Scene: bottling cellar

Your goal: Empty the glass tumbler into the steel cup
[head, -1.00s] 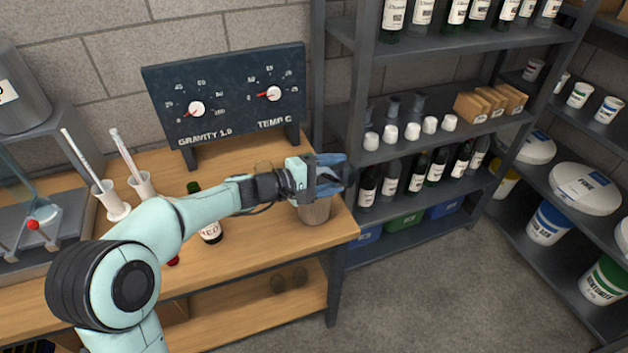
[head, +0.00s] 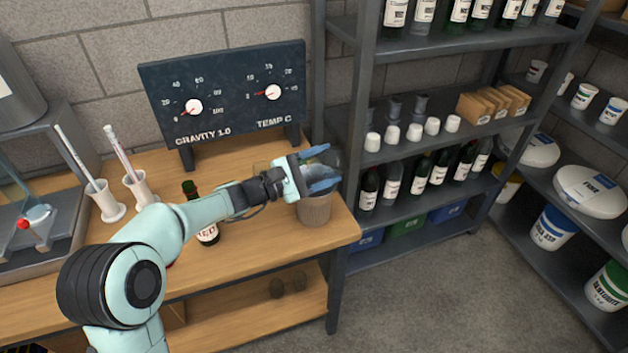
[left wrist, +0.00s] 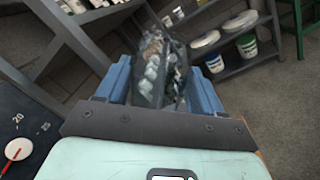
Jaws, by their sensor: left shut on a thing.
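My left gripper (head: 319,168) is over the right part of the wooden bench, its blue fingers shut on the clear glass tumbler (head: 327,160). In the left wrist view the tumbler (left wrist: 160,75) shows between the two fingers as a see-through shape that distorts the shelves behind it. The tumbler appears tilted; its contents cannot be made out. The steel cup (head: 314,210) seems to be the brownish, wood-reflecting vessel standing upright on the bench just below the gripper. Its mouth is partly hidden by the gripper and tumbler. My right gripper is not in view.
A dark gauge board (head: 225,95) stands behind the arm. Two white cylinders (head: 107,203) with rods stand at left. A metal shelf (head: 400,155) with bottles rises just right of the bench.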

